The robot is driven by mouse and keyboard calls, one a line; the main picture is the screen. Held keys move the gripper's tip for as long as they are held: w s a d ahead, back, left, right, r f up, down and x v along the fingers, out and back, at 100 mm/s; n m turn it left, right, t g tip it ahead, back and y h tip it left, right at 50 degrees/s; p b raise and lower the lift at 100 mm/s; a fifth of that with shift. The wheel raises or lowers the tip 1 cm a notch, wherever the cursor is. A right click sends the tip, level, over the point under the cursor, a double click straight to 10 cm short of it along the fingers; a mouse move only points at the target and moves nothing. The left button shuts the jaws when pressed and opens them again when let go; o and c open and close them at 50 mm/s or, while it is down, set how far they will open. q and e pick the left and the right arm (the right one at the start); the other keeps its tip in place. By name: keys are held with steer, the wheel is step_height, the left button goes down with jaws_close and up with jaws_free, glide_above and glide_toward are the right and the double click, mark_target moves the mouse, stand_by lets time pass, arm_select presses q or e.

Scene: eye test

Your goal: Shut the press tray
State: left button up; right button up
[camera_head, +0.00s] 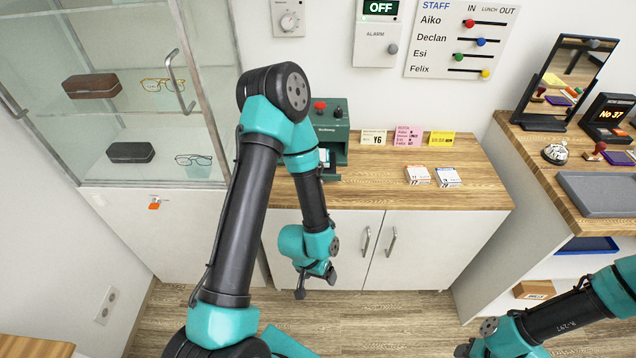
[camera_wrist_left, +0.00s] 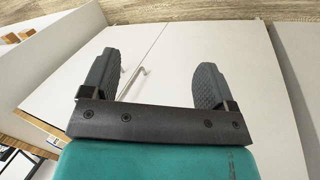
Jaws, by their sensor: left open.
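The green press (camera_head: 337,130), with a red knob on top, stands on the wooden top of the low white cabinet. My left arm crosses in front of it and hides its left and lower front. A small pale and dark part shows at its front beside the arm; I cannot tell how far the tray is out. My left gripper (camera_head: 317,281) hangs below the counter before the cabinet doors, well below the press and apart from it. In the left wrist view its two fingers (camera_wrist_left: 160,77) are spread with nothing between them. My right gripper (camera_head: 463,350) is barely visible at the bottom edge.
The cabinet doors have two metal handles (camera_head: 378,242). A glass display case (camera_head: 150,110) stands left. A counter with a grey tray (camera_head: 600,194) and mirror (camera_head: 568,75) stands right.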

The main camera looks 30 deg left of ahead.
arm_select(q)
steer(key=w+a+r+m+t, duration=0.1)
steer(key=w+a+r+m, duration=0.1)
steer(key=r, duration=0.1)
steer(key=w+a+r+m+t+y, duration=0.1)
steer(key=w+a+r+m, duration=0.1)
steer(key=w+r, duration=0.1)
steer(key=w+a+r+m+t, duration=0.1)
steer(key=w+a+r+m, duration=0.1)
steer(key=r, duration=0.2)
steer(key=shift+w+a+r, duration=0.15)
steer(key=shift+a+r, duration=0.1)
steer(key=c, duration=0.9)
steer(key=w+a+r+m+t, duration=0.1)
steer(key=r+m, duration=0.1)
steer(key=r, duration=0.1)
steer(key=w+a+r+m+t+y, duration=0.1)
steer(key=a+r+m, duration=0.1)
steer(key=r, duration=0.2)
steer(key=w+a+r+m+t, duration=0.1)
steer(key=a+r+m, duration=0.1)
steer(key=r, duration=0.1)
steer(key=shift+a+r+y, duration=0.2)
steer(key=shift+r+y, duration=0.1)
steer(key=shift+r, duration=0.1)
jaws_close()
